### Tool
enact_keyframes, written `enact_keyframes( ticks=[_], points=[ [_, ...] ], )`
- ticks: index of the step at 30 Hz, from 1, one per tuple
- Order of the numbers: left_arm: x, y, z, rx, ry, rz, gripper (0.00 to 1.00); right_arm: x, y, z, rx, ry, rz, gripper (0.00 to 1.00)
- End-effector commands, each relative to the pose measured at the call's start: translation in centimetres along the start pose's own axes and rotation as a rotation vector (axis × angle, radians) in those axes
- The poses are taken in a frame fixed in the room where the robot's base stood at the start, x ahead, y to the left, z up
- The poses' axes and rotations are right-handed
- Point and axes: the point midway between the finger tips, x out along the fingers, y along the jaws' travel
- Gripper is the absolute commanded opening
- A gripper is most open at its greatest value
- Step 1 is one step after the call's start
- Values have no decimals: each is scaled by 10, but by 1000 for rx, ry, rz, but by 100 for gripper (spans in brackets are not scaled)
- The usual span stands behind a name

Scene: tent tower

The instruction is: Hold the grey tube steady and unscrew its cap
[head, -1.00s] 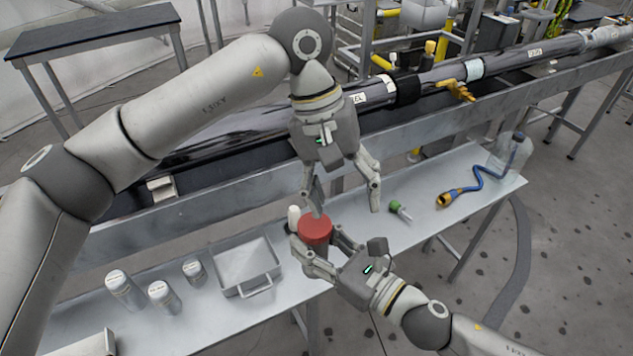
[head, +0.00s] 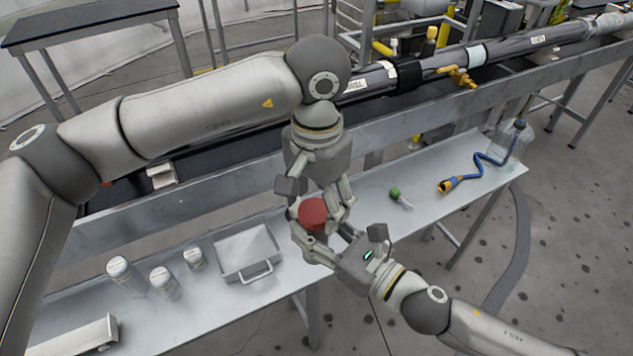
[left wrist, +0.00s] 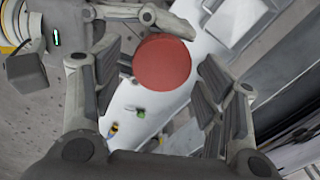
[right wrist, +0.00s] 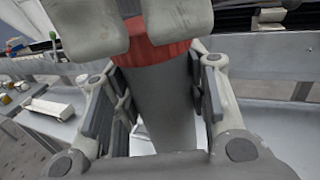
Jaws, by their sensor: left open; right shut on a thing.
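The grey tube (right wrist: 165,105) stands roughly upright in the right wrist view, with a red cap (head: 312,214) on its top end. My right gripper (head: 322,240) is shut on the tube just below the cap, a finger on each side. My left gripper (head: 320,198) is open and points down at the cap from above. In the left wrist view its fingers stand on either side of the round red cap (left wrist: 162,62), with a visible gap on the right. In the head view the tube is mostly hidden by the grippers.
A grey metal tray (head: 247,254) and several white-lidded containers (head: 162,283) stand on the bench to the left. A green-topped item (head: 397,195) and a blue hose with a yellow end (head: 480,170) lie to the right. A long dark pipe (head: 430,68) runs behind.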

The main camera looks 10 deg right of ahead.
Motion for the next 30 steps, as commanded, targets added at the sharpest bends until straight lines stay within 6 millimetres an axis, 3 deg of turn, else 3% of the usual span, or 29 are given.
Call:
enact_keyframes(
  ticks=[4,13,24,30],
  points=[
    [10,0,0,0,0,0,66,0,0,1,0,-1,0,0],
    [12,0,0,0,0,0,65,0,0,1,0,-1,0,0],
    [12,1,0,2,0,2,19,0,0,1,0,-1,0,0],
    [11,2,0,-95,0,3,18,0,0,1,0,-2,0,0]
  ],
)
